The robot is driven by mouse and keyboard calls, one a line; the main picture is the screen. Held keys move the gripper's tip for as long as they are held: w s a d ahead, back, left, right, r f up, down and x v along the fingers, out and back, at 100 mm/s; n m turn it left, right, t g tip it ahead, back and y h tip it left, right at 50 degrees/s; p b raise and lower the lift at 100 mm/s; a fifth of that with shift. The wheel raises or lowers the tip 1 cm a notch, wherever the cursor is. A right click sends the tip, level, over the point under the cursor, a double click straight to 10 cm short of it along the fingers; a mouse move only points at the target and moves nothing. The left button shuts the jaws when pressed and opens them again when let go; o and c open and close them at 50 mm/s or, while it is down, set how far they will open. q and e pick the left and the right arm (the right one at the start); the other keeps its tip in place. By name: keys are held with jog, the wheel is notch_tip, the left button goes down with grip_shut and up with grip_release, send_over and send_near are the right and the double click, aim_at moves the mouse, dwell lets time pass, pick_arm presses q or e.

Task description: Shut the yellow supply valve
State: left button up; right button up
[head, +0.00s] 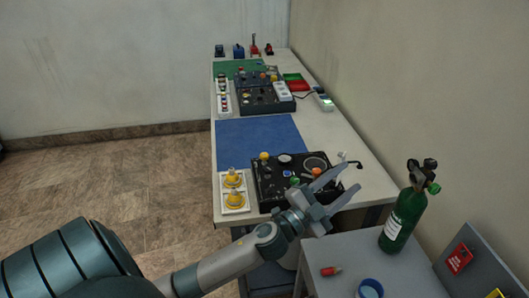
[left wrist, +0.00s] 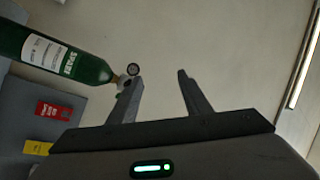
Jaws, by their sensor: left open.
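A black trainer panel (head: 268,189) lies on the near part of the long table. A yellow knob (head: 264,156), which looks like the yellow supply valve, stands at its far left corner; its exact setting is too small to tell. My left gripper (head: 348,178) is open and empty over the panel's right edge, apart from the yellow knob and to its right. It also shows open in the left wrist view (left wrist: 161,78), with a green oxygen cylinder (left wrist: 85,68) beyond its left finger. The gripper and arm hide the panel's near right part. My right gripper is not in view.
A white tray (head: 222,206) with two yellow-topped parts adjoins the panel's left side. A blue mat (head: 258,140) lies behind it. The green cylinder (head: 402,215) stands upright on a grey side table (head: 345,252) near the wall.

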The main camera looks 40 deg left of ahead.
pick_arm(q)
jog(key=w+d+r+m+g+h, duration=0.15)
jog(key=d+m+g+h, duration=0.3)
jog(key=m, duration=0.45)
jog(key=d+r+m+g+h, duration=0.2)
jog(key=d+m+g+h, duration=0.3)
jog(key=m, duration=0.3)
jog(key=w+a+f+m+g+y, duration=0.1)
jog(key=w+a+f+g+y, duration=0.15)
jog(key=a+y, duration=0.65)
jog(key=w+a+f+m+g+y, duration=0.1)
jog(key=w+a+f+g+y, duration=0.2)
jog(key=a, duration=1.2)
jog(key=s+a+r+n+g+y, duration=0.1)
jog(key=s+a+r+y, duration=0.1)
jog(key=a, duration=0.6)
jog(key=s+a+r+n+y, duration=0.2)
jog(key=a+y, duration=0.1)
jog(key=a, duration=0.5)
jog(key=shift+r+g, duration=0.4)
jog(key=shift+f+p, duration=0.15)
jog(key=shift+p, duration=0.2)
